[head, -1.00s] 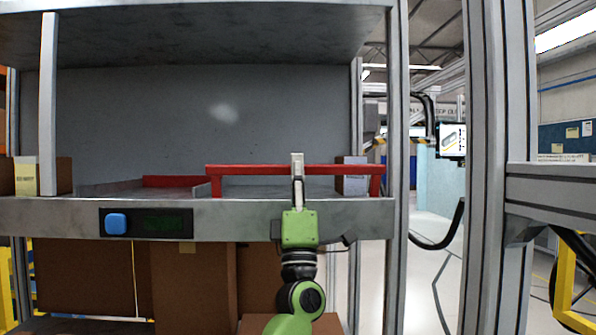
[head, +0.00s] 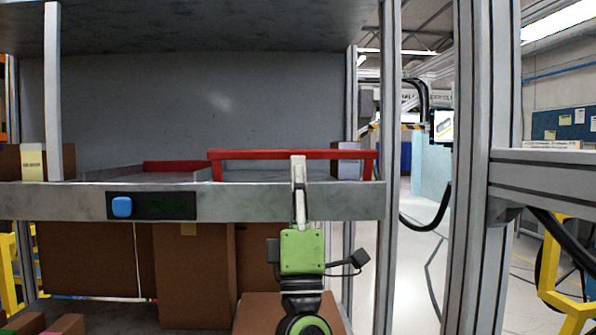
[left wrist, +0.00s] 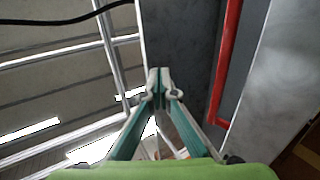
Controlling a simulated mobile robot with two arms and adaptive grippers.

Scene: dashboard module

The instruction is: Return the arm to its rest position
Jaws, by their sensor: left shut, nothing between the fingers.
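My left arm, with a green wrist body, reaches up from the bottom of the head view. Its left gripper (head: 298,160) points upward in front of the metal shelf (head: 250,208), with its tips overlapping the red bar (head: 330,155) in the picture. In the left wrist view the left gripper (left wrist: 159,75) has its fingertips together with nothing between them. The red bar also shows in the left wrist view (left wrist: 228,60), to the right of the fingers and apart from them. My right gripper is in neither view.
Brown boxes (head: 190,275) stand under the shelf. A grey post (head: 386,120) rises right of the arm, with open floor (head: 415,265) beyond.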

